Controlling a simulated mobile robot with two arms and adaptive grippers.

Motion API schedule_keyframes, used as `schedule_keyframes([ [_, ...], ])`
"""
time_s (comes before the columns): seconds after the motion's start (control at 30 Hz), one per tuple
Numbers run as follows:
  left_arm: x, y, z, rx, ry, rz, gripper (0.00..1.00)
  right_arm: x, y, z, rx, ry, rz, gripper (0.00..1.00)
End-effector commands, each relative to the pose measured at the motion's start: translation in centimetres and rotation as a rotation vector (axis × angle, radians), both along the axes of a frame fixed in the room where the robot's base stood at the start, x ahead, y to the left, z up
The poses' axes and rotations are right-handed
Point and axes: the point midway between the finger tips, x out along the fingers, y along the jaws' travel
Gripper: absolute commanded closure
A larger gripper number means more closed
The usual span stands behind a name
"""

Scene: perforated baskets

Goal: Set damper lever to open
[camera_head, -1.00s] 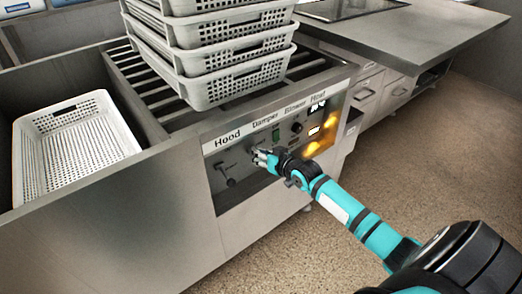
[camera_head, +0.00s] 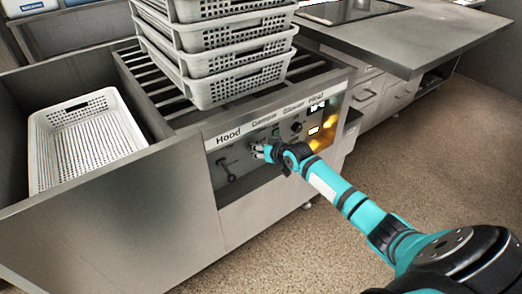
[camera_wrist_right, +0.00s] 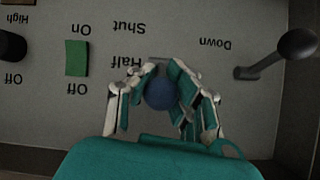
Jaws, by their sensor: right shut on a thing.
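The damper lever (camera_wrist_right: 160,92) ends in a dark blue round knob, in the middle of the right wrist view. My right gripper (camera_wrist_right: 163,97) has its fingers closed around both sides of this knob. The printed words Shut and Half show upside down beside it; the lever's shaft is mostly hidden, so its exact setting is unclear. In the head view my right gripper (camera_head: 260,151) is at the control panel (camera_head: 215,160), under the Damper label, and covers the lever. My left gripper is not in view.
The hood lever (camera_wrist_right: 297,44) stands beside the gripper; it also shows in the head view (camera_head: 231,177). A green switch (camera_wrist_right: 76,58) and a dark knob (camera_wrist_right: 10,46) are on the other side. Stacked perforated baskets (camera_head: 240,85) stand above the panel.

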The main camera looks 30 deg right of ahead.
Motion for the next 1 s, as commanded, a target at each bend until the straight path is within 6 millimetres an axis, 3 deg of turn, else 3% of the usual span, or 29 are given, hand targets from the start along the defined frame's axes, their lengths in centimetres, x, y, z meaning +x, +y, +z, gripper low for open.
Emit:
schedule_keyframes([
  [0.4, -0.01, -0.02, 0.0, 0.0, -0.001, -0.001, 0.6, 0.09, 0.07, 0.04, -0.001, 0.005, 0.001, 1.0],
  [0.43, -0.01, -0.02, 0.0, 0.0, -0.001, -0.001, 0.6, 0.09, 0.07, 0.05, -0.001, 0.005, 0.001, 0.87],
  [0.7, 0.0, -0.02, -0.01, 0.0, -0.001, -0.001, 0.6, 0.09, 0.06, 0.05, 0.0, 0.004, 0.001, 0.51],
  [1.0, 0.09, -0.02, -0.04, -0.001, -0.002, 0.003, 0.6, -0.02, -0.01, 0.08, 0.0, 0.004, 0.0, 0.5],
])
